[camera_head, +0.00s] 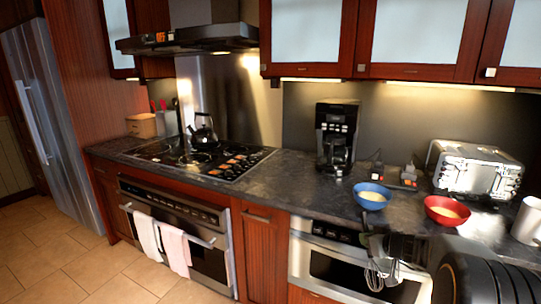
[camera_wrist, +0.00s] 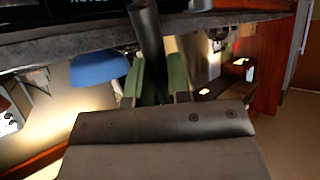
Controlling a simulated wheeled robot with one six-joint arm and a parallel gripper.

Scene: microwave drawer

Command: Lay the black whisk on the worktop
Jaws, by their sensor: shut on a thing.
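My gripper (camera_head: 398,246) is shut on the black whisk, in front of the microwave drawer and near the worktop's front edge. The whisk's wire loops (camera_head: 376,274) hang low beside the jaws in the head view; my gripper hides much of its handle. In the wrist view the dark handle (camera_wrist: 146,32) stands between the green finger pads of my gripper (camera_wrist: 154,80). The dark stone worktop (camera_head: 300,186) runs behind; its edge also shows in the wrist view (camera_wrist: 50,44), which is upside down.
A blue bowl (camera_head: 372,196) and a red bowl (camera_head: 446,211) stand near the worktop's front edge. A coffee maker (camera_head: 336,138), toaster (camera_head: 474,170) and white mug (camera_head: 528,221) stand around them. Worktop left of the blue bowl is clear up to the hob (camera_head: 196,158).

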